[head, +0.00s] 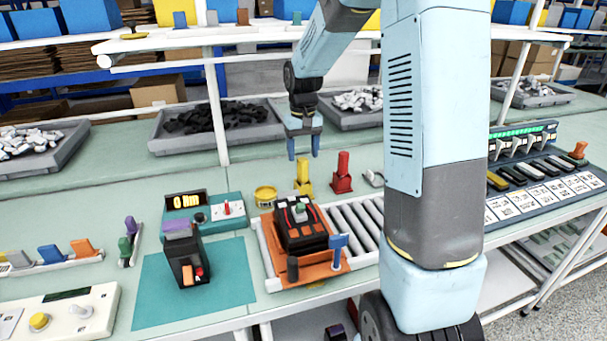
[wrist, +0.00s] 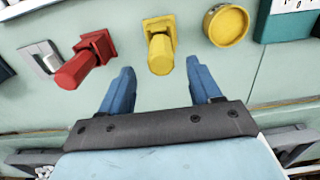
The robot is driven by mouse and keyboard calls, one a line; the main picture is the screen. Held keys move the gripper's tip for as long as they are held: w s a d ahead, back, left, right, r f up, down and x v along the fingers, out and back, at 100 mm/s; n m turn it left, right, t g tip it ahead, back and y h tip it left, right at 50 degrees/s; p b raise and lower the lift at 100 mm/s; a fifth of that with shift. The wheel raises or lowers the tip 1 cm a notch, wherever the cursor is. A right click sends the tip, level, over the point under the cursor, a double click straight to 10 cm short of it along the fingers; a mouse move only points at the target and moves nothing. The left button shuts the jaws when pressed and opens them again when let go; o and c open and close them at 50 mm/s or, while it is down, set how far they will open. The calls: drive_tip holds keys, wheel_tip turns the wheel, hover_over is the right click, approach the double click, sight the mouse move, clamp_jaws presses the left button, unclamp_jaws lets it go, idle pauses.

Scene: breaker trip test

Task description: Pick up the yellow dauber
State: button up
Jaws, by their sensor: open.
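The yellow dauber (head: 304,177) stands upright on the green bench, with a square base and a narrower shaft. It also shows in the wrist view (wrist: 160,52), just beyond and between my fingertips. My gripper (head: 304,147) has blue fingers and is open and empty above the dauber, apart from it. The fingers also show in the wrist view (wrist: 160,80), one on each side of the dauber's line. The dauber's top faces the wrist camera.
A red dauber (head: 342,173) stands close to the right, and a round yellow tin (head: 265,195) to the left. A teal meter (head: 205,212) lies further left. An orange plate (head: 300,269) with a black breaker sits in front, on rollers. Grey bins stand behind.

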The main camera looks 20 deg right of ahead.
sight(302, 159)
drive_tip(key=shift+s+f, duration=0.1)
drive_tip(key=shift+f, duration=2.85)
drive_tip(key=shift+c, duration=0.4)
drive_tip(key=shift+a, duration=0.1)
drive_tip(key=c, duration=1)
